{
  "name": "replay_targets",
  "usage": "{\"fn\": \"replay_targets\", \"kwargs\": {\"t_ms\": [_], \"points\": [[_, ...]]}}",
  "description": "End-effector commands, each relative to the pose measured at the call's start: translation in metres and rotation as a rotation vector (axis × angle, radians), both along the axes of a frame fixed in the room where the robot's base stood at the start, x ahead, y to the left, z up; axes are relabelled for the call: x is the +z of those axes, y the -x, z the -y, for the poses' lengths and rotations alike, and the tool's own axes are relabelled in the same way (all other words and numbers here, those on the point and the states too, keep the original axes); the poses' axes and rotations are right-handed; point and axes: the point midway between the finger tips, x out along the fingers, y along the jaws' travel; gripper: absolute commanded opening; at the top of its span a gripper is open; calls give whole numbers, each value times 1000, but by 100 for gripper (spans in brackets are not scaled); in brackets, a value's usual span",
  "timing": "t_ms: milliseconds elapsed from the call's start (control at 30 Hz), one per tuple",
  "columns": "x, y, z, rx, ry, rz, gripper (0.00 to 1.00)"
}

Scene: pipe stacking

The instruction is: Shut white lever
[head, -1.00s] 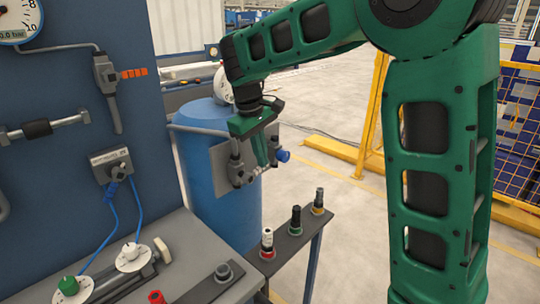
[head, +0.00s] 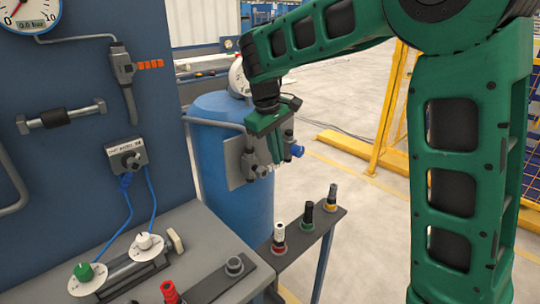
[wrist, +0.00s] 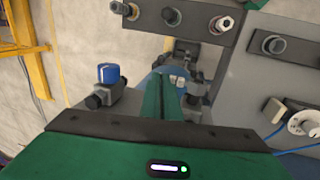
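My gripper (head: 277,150) hangs pointing down in front of the valve plate (head: 237,175) on the blue tank. Its green fingers (wrist: 163,100) look shut together in the wrist view. A small whitish piece (wrist: 176,79) shows just beyond the fingertips; I cannot tell whether it is a lever or whether they touch it. A blue-capped valve (head: 297,150) is just right of the fingers, and a grey valve (head: 257,160) is just left. A cream lever-like handle (head: 176,240) stands on the bench beside a white knob (head: 144,241), far from my gripper; it also shows in the wrist view (wrist: 274,110).
The blue tank (head: 212,130) stands behind the valve plate. A narrow shelf (head: 297,240) with several coloured connectors is below and in front. The bench (head: 205,228) carries a green knob (head: 83,271) and a red piece (head: 170,291). A yellow fence (head: 392,110) stands at right.

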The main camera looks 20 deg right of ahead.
Motion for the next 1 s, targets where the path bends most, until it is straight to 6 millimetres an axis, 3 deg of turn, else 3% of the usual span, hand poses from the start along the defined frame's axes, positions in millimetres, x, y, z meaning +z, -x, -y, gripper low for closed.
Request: {"fn": "replay_targets", "kwargs": {"t_ms": [267,800,1000], "points": [[4,1,4,-6,5,-6,0],[109,0,3,-5,-1,2,0],[131,1,6,-7,0,0,0]]}}
